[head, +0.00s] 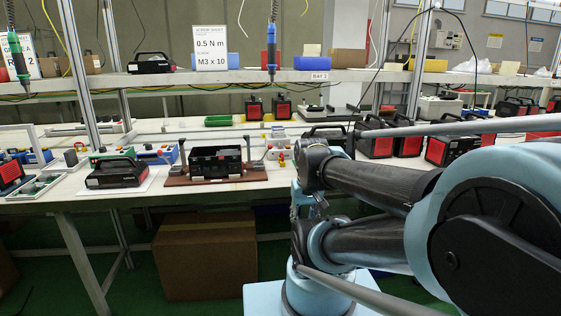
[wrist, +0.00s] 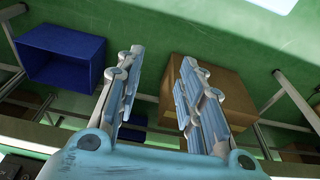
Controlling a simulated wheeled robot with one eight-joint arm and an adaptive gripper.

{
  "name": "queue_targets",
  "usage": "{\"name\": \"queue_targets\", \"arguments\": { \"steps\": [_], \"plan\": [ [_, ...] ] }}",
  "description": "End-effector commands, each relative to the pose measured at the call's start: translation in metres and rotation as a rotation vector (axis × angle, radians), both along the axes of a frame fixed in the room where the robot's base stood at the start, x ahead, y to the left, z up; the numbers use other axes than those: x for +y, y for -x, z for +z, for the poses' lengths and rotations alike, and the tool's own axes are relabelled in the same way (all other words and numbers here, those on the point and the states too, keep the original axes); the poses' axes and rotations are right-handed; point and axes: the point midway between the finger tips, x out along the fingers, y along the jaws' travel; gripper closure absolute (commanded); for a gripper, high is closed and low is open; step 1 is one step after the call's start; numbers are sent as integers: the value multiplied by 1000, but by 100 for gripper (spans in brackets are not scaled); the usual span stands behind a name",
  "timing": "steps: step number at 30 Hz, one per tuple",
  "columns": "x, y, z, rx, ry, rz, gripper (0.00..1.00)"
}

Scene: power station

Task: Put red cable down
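My gripper (wrist: 162,56) is open in the wrist view, its two fingers apart with nothing visible between them. It points toward the green floor, with a cardboard box beyond the fingers. In the head view my arm reaches in from the right over the bench, and I cannot make out the gripper's fingers there. I see no red cable in the gripper.
The workbench (head: 120,207) carries a black device (head: 117,173) on a white sheet and a black box (head: 216,162) on a brown fixture. Several red-and-black units stand along it. A cardboard box (head: 205,256) sits underneath. A blue bin (wrist: 60,54) shows in the wrist view. Screwdrivers hang overhead.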

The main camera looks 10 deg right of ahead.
Motion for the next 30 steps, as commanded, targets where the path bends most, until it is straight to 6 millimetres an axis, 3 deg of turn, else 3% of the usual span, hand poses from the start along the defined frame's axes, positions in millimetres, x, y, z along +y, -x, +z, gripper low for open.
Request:
{"name": "queue_targets", "arguments": {
  "steps": [7,11,20,30],
  "plan": [
    [0,6,7,-12,-1,-1,65],
    [1,-8,22,-20,-12,-3,65],
    [6,-88,90,-62,-66,-6,65],
    [-1,-202,155,-117,-127,-18,65]
  ]
}}
